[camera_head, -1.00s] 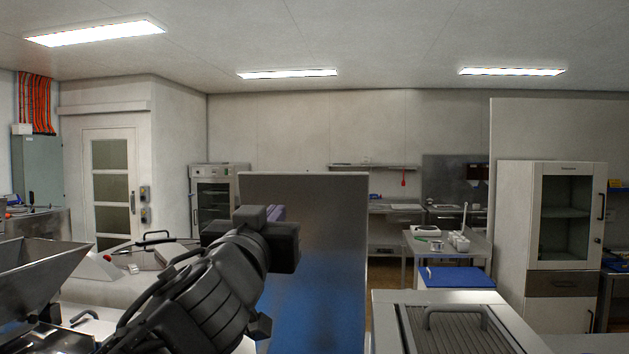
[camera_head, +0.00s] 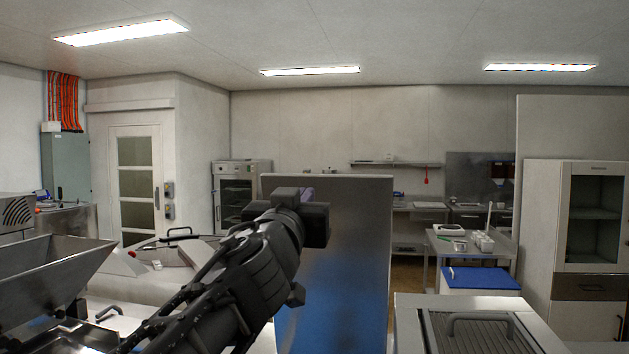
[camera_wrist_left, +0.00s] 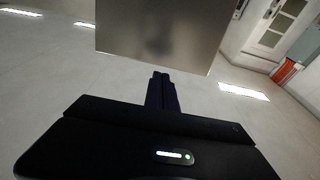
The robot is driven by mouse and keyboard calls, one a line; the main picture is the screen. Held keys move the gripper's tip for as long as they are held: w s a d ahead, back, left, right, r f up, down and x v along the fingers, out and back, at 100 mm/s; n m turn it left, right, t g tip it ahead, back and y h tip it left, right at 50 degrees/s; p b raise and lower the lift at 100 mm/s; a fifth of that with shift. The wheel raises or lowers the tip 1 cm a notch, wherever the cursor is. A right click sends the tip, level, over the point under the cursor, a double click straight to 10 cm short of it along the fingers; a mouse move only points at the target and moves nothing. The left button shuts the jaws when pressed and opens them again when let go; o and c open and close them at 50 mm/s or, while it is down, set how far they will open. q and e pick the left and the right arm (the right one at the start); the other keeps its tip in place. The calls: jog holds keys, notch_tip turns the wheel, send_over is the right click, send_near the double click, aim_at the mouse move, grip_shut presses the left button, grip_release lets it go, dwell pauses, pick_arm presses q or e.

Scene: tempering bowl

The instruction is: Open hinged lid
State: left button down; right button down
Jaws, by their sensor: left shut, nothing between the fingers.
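A tall flat steel panel (camera_head: 350,235) stands upright in the middle of the head view, its lower part showing a blue tint. I cannot tell for certain whether it is the hinged lid. My left gripper (camera_head: 308,216) is in front of the panel's upper left part. In the left wrist view its fingers (camera_wrist_left: 161,88) are shut and empty, pointing toward an edge of the panel (camera_wrist_left: 150,30); I cannot tell whether they touch it. A curved metal cover with a black handle (camera_head: 180,234) is at the left. My right gripper is not in view.
A steel hopper (camera_head: 45,270) stands at the left. A ribbed cover with a bar handle (camera_head: 480,325) is at the lower right. Beyond are a blue-topped bin (camera_head: 482,279), a small table (camera_head: 440,247) and a tall cabinet (camera_head: 568,245).

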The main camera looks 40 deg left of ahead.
aim_at(318, 179)
pick_arm(q)
jog(key=p+x, duration=0.1)
jog(key=x, duration=0.7)
jog(key=shift+w+a, duration=0.1)
jog(key=shift+w, duration=0.1)
jog(key=shift+w+r, duration=0.15)
jog(key=f+x, duration=0.1)
jog(key=x, duration=1.5)
jog(key=shift+w+a+p, duration=0.25)
jog(key=shift+w+p, duration=0.15)
jog(key=shift+w, duration=0.05)
jog(key=shift+s+f, duration=0.1)
jog(key=shift+f, duration=0.05)
